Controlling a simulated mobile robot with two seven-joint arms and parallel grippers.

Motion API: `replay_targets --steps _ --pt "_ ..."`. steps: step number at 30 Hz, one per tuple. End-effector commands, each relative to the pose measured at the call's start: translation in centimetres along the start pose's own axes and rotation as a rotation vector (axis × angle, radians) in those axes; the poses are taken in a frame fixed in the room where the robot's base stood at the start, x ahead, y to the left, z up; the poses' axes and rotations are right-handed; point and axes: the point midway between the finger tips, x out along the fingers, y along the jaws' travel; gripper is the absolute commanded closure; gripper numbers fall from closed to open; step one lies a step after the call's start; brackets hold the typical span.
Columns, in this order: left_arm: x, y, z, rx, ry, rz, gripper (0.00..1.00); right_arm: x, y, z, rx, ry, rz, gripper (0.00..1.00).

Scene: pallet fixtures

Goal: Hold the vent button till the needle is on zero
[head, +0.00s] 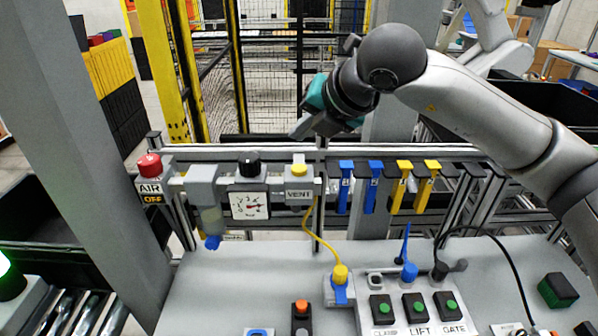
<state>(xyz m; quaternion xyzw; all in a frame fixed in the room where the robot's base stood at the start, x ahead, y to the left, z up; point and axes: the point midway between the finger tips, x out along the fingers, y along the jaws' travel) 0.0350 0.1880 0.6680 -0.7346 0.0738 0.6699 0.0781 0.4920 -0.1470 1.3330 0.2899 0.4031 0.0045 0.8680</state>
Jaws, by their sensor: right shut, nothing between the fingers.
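The yellow vent button (299,169) sits on top of a grey block marked VENT (298,194) on the rail behind the bench. The square pressure gauge (249,206) is just left of it, with its red needle pointing right, away from the left end of the scale; the numbers are too small to read surely. My right gripper (301,129) is shut and empty. Its fingers point down and left, and in the picture they are above the button, with a visible gap between. My left gripper is not in view.
Left of the gauge is a red knob (149,165) over an AIR OFF label. A black knob (249,163) stands above the gauge. Blue and yellow tags (373,186) hang to the right. A yellow hose (318,238) runs down to a fitting on the bench. Green buttons (415,306) sit in front.

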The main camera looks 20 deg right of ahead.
Motion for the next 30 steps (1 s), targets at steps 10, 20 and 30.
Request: replay_targets --steps 10,20,30 --pt "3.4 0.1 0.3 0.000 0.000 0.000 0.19 2.7 -1.9 -1.9 0.000 0.000 0.000 1.00" --pt "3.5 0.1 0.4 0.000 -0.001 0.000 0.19 2.8 -2.0 -2.0 0.000 -0.001 0.000 1.00" --pt "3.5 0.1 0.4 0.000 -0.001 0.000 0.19 2.8 -2.0 -2.0 0.000 -0.001 0.000 1.00"
